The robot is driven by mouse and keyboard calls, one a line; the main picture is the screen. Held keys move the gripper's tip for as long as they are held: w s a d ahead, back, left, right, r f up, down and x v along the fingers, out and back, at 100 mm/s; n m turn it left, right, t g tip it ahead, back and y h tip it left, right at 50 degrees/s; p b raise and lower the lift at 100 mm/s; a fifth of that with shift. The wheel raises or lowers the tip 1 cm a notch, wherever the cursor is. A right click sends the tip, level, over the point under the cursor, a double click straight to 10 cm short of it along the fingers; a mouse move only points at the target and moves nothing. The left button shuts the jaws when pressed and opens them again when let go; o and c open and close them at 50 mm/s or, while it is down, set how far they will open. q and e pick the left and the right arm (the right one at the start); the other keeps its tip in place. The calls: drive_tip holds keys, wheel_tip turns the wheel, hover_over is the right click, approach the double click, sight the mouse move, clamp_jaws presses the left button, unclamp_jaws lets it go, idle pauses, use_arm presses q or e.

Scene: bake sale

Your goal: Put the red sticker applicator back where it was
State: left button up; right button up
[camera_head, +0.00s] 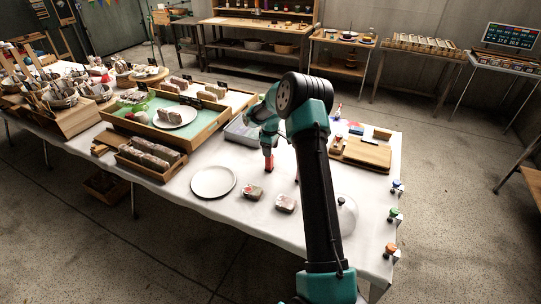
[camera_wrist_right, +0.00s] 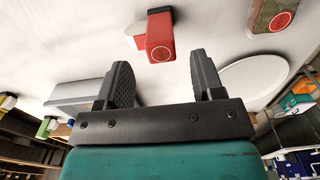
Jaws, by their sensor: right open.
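The red sticker applicator (camera_head: 268,162) stands on the white table, behind two wrapped loaves and right of the round white plate. It also shows in the right wrist view (camera_wrist_right: 159,38), beyond my fingertips and apart from them. My right gripper (camera_head: 267,146) is open and empty, just above the applicator in the head view; in the wrist view its two fingers (camera_wrist_right: 160,78) are spread with nothing between them. One wrapped loaf (camera_head: 252,191) bears a red sticker; the other loaf (camera_head: 285,203) lies to its right. My left gripper is not in view.
Blue (camera_head: 397,186), green (camera_head: 393,214) and orange (camera_head: 390,249) topped items line the table's right edge. A white dome (camera_head: 345,212) is partly behind my arm. A wooden board (camera_head: 367,153) lies behind it. The white plate (camera_head: 213,181) is empty. Trays of baked goods fill the left.

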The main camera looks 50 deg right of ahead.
wheel_tip(320, 180, up, 8)
drive_tip(key=shift+f, duration=0.15)
idle(0.5)
